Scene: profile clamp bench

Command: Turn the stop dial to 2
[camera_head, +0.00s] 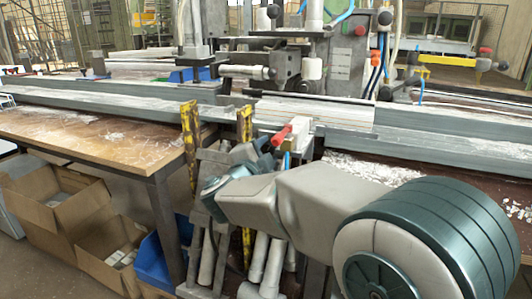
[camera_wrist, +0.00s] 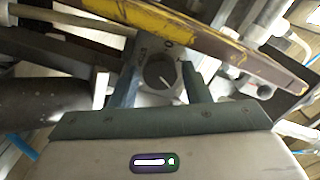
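The stop dial (camera_wrist: 157,76) shows in the wrist view as a round dark grey knob on a light plate, with a white pointer line. Small marks stand around its upper rim; one looks like a 0, the others are hard to read. The pointer line slants to the lower right in the picture. My gripper (camera_wrist: 161,68) is open, with one finger on each side of the dial; I cannot tell whether either finger touches it. In the head view my gripper is at the front of the bench, and the dial cannot be made out there.
A worn yellow bar (camera_wrist: 210,42) crosses just beyond the fingers in the wrist view. In the head view, a red handle (camera_head: 281,135) stands close to my gripper, and yellow uprights (camera_head: 189,140) are to its left. Cardboard boxes (camera_head: 62,220) and a blue bin (camera_head: 150,262) sit lower left.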

